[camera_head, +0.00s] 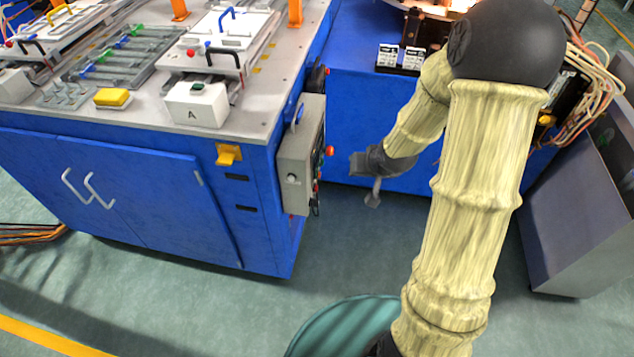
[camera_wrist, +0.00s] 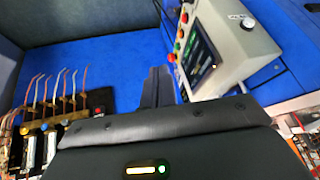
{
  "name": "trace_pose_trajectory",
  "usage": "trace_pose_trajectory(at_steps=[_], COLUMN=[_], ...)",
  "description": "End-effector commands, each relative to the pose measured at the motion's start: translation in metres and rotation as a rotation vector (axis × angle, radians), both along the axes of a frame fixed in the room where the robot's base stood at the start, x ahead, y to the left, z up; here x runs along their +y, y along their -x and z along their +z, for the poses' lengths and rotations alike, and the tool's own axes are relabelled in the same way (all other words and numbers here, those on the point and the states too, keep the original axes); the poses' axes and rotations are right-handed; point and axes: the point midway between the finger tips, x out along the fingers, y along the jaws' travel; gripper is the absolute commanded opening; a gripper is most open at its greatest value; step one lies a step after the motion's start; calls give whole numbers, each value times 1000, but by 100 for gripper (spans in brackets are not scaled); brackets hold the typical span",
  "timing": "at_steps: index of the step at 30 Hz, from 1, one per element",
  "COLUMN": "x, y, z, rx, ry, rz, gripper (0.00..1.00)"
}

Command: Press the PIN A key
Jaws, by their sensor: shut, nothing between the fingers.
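No key marked PIN A is legible in either view. A white box marked A (camera_head: 197,105), with a small dark green key (camera_head: 198,87) on top, sits at the front of the left bench. A grey control box (camera_head: 300,155) hangs on that bench's right side. In the wrist view the control box (camera_wrist: 243,42) shows a dark screen (camera_wrist: 200,57) and several coloured buttons along its edge. My gripper (camera_head: 373,198) is shut and empty, pointing down right of the control box and apart from it. Its fingers (camera_wrist: 157,86) show left of the screen in the wrist view.
The grey bench top (camera_head: 150,125) carries a yellow block (camera_head: 113,97) and fixtures. A blue cabinet (camera_head: 350,110) stands behind my arm. Copper torch tubes (camera_wrist: 60,95) stand at the left of the wrist view. A grey cabinet (camera_head: 580,220) stands at right. Open floor lies between.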

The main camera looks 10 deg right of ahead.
Motion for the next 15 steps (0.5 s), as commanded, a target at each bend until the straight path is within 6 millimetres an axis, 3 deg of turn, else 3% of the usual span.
trace_pose_trajectory(at_steps=[1,6,12,15], x=[-3,-4,-9,-14], y=[-14,-56,-92,-102], z=[-36,-97,-154,-170], rx=[-30,-166,-338,-417], ry=[-49,-248,-545,-685], rz=[-12,-44,-105,-134], gripper=[0,0,0,0])
